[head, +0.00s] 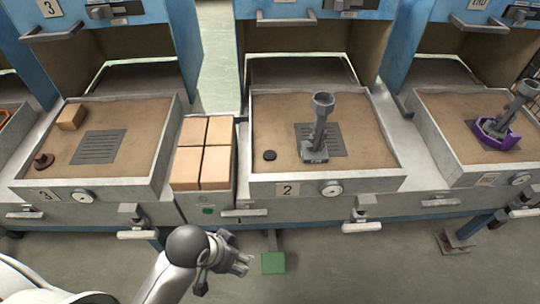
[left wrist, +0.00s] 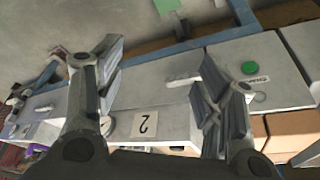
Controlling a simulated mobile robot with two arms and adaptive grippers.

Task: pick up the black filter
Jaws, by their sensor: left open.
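The black filter (head: 269,155) is a small dark disc lying flat on the brown sand of the middle tray (head: 256,175), left of a grey metal part (head: 318,130). My left gripper (head: 238,262) is in front of the stations and lower than the tray, apart from the filter. It is open and empty. In the left wrist view its two fingers (left wrist: 163,85) stand wide apart before the station front with the 2 label (left wrist: 144,129). The filter cannot be made out in that view. My right gripper is not in view.
Several tan blocks (head: 204,152) fill a bin left of the middle tray. The left tray (head: 165,150) holds a tan block (head: 71,117) and a brown piece (head: 43,161). A purple piece (head: 497,135) is in the right tray. Handles (head: 361,227) jut from the fronts.

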